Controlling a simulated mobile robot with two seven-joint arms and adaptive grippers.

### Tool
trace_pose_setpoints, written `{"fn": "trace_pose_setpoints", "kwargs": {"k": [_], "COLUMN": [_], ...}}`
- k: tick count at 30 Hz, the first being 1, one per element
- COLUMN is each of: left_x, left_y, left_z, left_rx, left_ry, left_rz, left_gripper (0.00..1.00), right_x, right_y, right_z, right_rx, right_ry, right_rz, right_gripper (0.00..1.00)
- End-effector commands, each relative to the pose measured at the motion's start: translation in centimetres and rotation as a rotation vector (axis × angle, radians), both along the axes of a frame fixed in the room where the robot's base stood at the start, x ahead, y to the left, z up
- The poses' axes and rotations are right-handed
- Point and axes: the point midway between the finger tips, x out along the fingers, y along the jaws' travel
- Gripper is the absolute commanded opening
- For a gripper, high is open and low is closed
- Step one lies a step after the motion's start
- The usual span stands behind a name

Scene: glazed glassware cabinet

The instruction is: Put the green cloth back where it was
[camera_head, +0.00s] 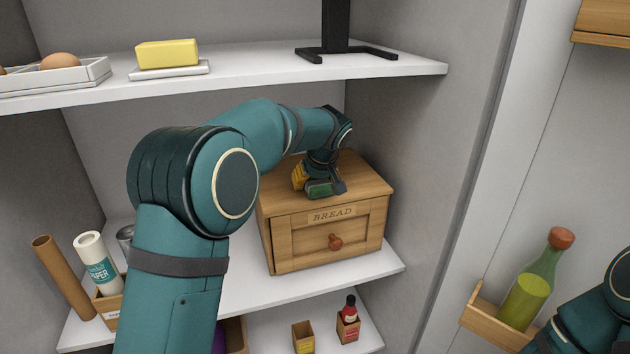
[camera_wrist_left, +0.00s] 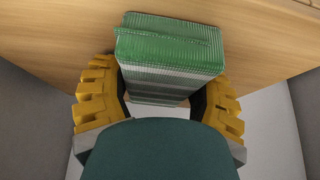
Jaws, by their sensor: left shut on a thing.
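The green cloth (camera_wrist_left: 170,50) is a folded, striped green and white bundle. In the left wrist view it sits between the two yellow fingers of my left gripper (camera_wrist_left: 160,100), which is shut on it. In the head view my left gripper (camera_head: 318,180) is at the top of the wooden bread box (camera_head: 330,238), with the cloth (camera_head: 324,189) just below the fingers. I cannot tell whether the cloth touches the box top. My own arm covers part of the shelf to the left. Only a link of my right arm shows at the lower right; its gripper is out of view.
The bread box stands on the middle shelf (camera_head: 250,288) under an upper shelf (camera_head: 270,76) with a butter block (camera_head: 167,54), an egg tray (camera_head: 60,75) and a black stand (camera_head: 340,40). A green bottle (camera_head: 530,290) stands in a door rack at right. Paper rolls (camera_head: 98,263) stand at left.

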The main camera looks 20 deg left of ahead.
Motion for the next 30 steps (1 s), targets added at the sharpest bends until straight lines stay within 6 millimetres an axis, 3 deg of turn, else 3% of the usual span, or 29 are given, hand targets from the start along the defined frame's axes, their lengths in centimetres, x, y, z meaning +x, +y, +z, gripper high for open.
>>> {"fn": "trace_pose_setpoints", "kwargs": {"k": [2, 3, 5, 6, 15, 20, 26, 30], "left_x": [0.0, 0.0, 0.0, 0.0, 0.0, -0.3, -1.9, -4.6], "left_y": [0.0, 0.0, 0.0, 0.0, 0.0, -0.3, -1.4, -3.2], "left_z": [-0.3, -0.3, -0.2, -0.2, -0.1, 1.1, 4.6, 4.4], "left_rx": [0.0, 0.0, 0.0, 0.0, 0.0, -0.001, -0.002, 0.0], "left_ry": [0.0, 0.0, 0.0, 0.0, 0.0, -0.003, -0.005, 0.0], "left_rz": [0.0, 0.0, 0.0, 0.0, 0.0, -0.001, -0.003, -0.006], "left_gripper": [0.3, 0.76, 0.97, 0.99, 0.99, 0.99, 0.99, 0.99], "right_x": [-0.1, -0.1, -0.1, -0.1, -0.1, 0.0, 0.2, 0.1], "right_y": [0.0, 0.0, 0.0, 0.0, 0.0, 0.0, 0.0, 0.0], "right_z": [-0.3, -0.2, -0.2, -0.2, -0.1, 0.2, 0.6, 0.0], "right_rx": [0.0, 0.0, 0.0, 0.0, 0.0, 0.0, -0.001, 0.0], "right_ry": [0.002, 0.002, 0.002, 0.002, 0.001, -0.001, -0.003, -0.002], "right_rz": [0.002, 0.002, 0.001, 0.002, 0.0, 0.0, -0.003, -0.002], "right_gripper": [0.0, 0.0, 0.0, 0.0, 0.0, 0.0, 0.0, 0.0]}}
